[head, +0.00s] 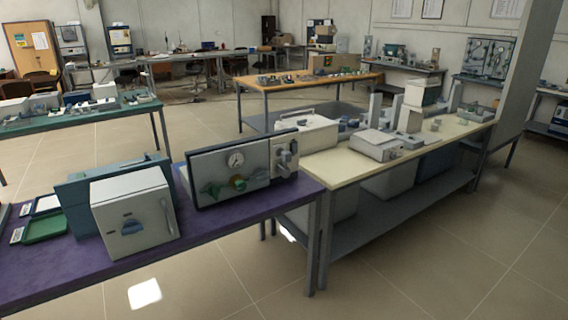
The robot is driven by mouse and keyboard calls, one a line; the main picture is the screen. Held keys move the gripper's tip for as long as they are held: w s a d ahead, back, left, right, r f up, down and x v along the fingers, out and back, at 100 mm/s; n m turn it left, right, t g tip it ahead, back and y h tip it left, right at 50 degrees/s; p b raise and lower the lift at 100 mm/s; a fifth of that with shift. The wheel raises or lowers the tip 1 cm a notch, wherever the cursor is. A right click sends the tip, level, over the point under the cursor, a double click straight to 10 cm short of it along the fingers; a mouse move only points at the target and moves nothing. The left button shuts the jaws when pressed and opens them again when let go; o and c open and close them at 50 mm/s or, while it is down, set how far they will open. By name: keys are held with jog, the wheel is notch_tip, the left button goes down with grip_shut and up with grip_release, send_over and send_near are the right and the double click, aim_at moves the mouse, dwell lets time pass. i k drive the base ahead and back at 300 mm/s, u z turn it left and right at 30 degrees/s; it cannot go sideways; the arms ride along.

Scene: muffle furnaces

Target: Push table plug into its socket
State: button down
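I cannot make out the table plug or its socket in the head view; they are hidden or too small to tell. A purple-topped table (60,282) stands at the lower left. On it is a white box-shaped furnace (110,220) with a blue-grey handle on its front. Beside it stands a dark-framed panel (215,165) with a round gauge and green and yellow fittings. My gripper is not in view.
A cream-topped bench (345,165) with several instruments adjoins the purple table's right end. A green-topped table (70,118) stands at left and an orange-topped one (290,82) behind. The tiled floor (440,260) is clear at lower right.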

aim_at(286, 155)
jog(key=u, duration=1.5)
jog(key=i, duration=0.5)
jog(key=z, duration=0.25)
